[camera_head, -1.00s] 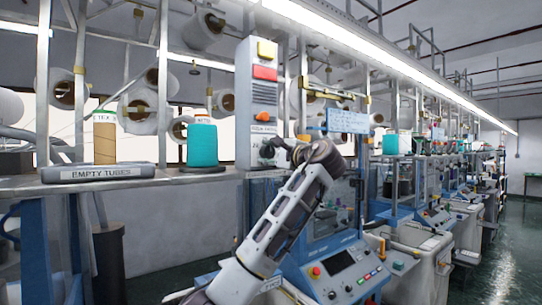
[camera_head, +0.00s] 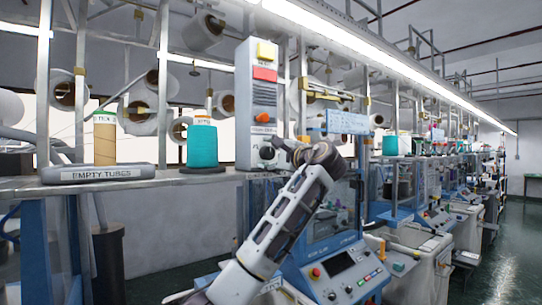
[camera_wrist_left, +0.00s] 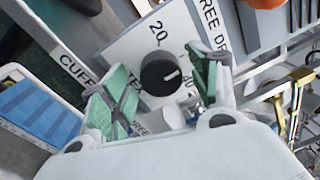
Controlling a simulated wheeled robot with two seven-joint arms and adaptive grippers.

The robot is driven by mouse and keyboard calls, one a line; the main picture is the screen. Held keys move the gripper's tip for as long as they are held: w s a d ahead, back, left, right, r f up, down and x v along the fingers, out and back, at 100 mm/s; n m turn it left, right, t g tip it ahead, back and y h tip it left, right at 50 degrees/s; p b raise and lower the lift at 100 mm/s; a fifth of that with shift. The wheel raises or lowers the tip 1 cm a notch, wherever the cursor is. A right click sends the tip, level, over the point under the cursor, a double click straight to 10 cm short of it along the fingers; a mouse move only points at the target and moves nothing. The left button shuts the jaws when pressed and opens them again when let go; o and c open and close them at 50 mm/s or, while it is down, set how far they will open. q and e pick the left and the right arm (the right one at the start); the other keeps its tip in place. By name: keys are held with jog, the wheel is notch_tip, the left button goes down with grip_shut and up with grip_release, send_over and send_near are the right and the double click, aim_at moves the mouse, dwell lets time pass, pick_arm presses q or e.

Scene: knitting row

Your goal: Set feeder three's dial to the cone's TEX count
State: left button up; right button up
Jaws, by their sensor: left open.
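The feeder panel (camera_head: 243,105) is a tall grey box with a yellow, a red and an orange part. Its black dial (camera_head: 266,153) sits low on the front. In the left wrist view the dial (camera_wrist_left: 160,74) is a round knob. Its white mark points right, between the printed 20 and what looks like 40. My left gripper (camera_wrist_left: 160,90) is open, its green-padded fingers on either side of the dial. I cannot tell whether they touch it. In the head view the left gripper (camera_head: 283,150) is at the panel's lower front. A teal cone (camera_head: 202,148) stands left of the panel; its label is unreadable.
A brown cone (camera_head: 104,145) with a green-and-white label and a tray marked EMPTY TUBES (camera_head: 98,173) are on the shelf at the left. A blue machine with a control screen (camera_head: 341,264) stands below right. Open floor (camera_head: 505,255) lies at the far right.

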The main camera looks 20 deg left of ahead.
pick_arm(q)
jog(key=v, duration=1.2)
jog(key=shift+w+f, duration=0.1)
jog(key=shift+f, duration=0.05)
dwell(0.3)
